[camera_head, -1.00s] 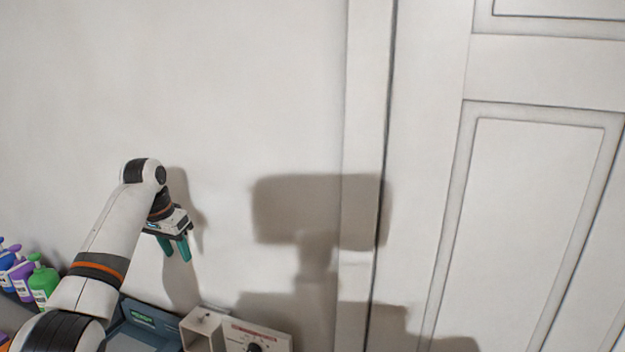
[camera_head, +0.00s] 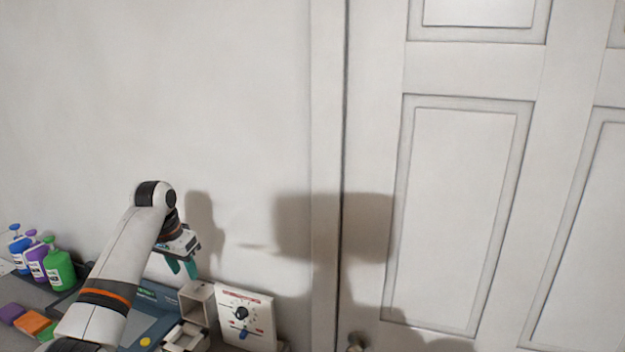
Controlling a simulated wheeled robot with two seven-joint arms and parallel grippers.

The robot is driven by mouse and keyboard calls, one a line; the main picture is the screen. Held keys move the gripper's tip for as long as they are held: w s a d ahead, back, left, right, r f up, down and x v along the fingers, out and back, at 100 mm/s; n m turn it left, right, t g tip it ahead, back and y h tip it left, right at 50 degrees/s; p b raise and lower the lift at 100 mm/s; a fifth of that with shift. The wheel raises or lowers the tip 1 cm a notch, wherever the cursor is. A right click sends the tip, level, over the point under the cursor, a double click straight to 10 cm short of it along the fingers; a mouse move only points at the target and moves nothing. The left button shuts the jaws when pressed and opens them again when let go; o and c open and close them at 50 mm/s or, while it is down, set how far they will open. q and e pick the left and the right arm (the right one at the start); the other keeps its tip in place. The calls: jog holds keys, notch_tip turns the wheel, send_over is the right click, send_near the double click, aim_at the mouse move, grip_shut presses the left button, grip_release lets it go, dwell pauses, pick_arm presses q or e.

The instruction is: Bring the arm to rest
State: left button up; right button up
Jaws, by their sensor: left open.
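My left arm (camera_head: 125,262) comes in from the lower left and bends at a dark joint. My left gripper (camera_head: 181,267) hangs at its end with green fingers pointing down. It is open, and nothing shows between the fingers. It is in front of the wall, above a grey-blue device and a box-like holder (camera_head: 197,300). My right gripper is not in view.
A white panel (camera_head: 245,314) with a dark knob and a blue lever stands right of the holder. Blue, purple and green (camera_head: 60,268) pump bottles stand at the left. Purple and orange (camera_head: 34,322) blocks lie before them. A white door (camera_head: 460,190) fills the right.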

pick_arm(q)
jog(key=s+d+f, duration=0.3)
jog(key=s+f, duration=0.5)
jog(key=f, duration=0.3)
jog(key=s+d+f, duration=0.4)
jog(key=s+f, duration=0.3)
jog(key=f, duration=0.4)
jog(key=s+d+n+t, duration=0.1)
jog(key=s+n, duration=0.1)
jog(key=s, duration=2.7)
notch_tip(320, 180, down, 31)
jog(key=g+b, duration=0.1)
jog(key=b, duration=0.5)
jog(key=s+a+f+b, duration=0.1)
jog(key=s+f+b, duration=0.2)
jog(key=s+f, duration=0.6)
jog(key=s+a+f+g+b, duration=0.1)
jog(key=s+f+b, duration=0.2)
jog(key=s+f, duration=0.5)
notch_tip(320, 180, down, 6)
jog(key=shift+s+a+f+g+y, duration=0.25)
jog(key=shift+s+g+y, duration=0.05)
jog(key=shift+s, duration=0.05)
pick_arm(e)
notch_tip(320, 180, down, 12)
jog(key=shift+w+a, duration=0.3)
